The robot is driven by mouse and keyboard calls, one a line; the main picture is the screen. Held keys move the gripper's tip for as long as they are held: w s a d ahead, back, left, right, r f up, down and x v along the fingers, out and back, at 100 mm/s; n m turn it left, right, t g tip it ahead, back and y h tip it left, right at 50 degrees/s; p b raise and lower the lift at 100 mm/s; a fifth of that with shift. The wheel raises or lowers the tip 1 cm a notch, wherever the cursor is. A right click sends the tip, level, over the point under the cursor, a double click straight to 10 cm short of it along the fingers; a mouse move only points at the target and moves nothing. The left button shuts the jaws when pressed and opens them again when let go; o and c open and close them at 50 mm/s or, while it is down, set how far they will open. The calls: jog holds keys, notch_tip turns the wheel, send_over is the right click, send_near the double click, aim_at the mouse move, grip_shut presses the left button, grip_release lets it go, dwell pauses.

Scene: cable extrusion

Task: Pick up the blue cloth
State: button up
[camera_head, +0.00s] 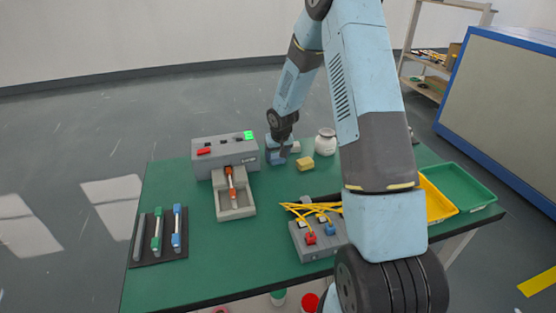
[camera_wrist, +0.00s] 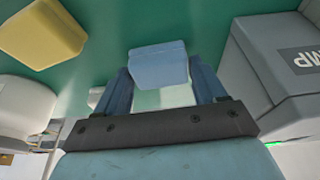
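The blue cloth (camera_wrist: 158,65) is a small, block-like blue piece in the wrist view. It lies between and just beyond the fingertips of my gripper (camera_wrist: 160,76). The two dark blue fingers stand apart, one near each side edge of the cloth. I cannot tell whether they press on it or only flank it. The cloth cannot be told apart from the blue gripper there.
A yellow block (camera_head: 305,164) and a white jar (camera_head: 325,142) stand close on the right. The grey machine (camera_head: 225,152) with a green display is close on the left. A grey box with yellow cables (camera_head: 318,238) is nearer. Green table (camera_head: 190,275) is clear at the front left.

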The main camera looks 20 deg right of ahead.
aim_at(276, 154)
jog(key=c, duration=0.6)
jog(key=shift+c, duration=0.2)
jog(key=shift+r, duration=0.6)
jog(key=shift+w+v, duration=0.25)
jog(key=shift+v, duration=0.95)
jog(key=s+a+r, duration=0.3)
jog(key=s+r, duration=0.6)
jog(key=s, duration=0.4)
jog(key=shift+s+r, duration=0.25)
jog(key=shift+s, duration=0.05)
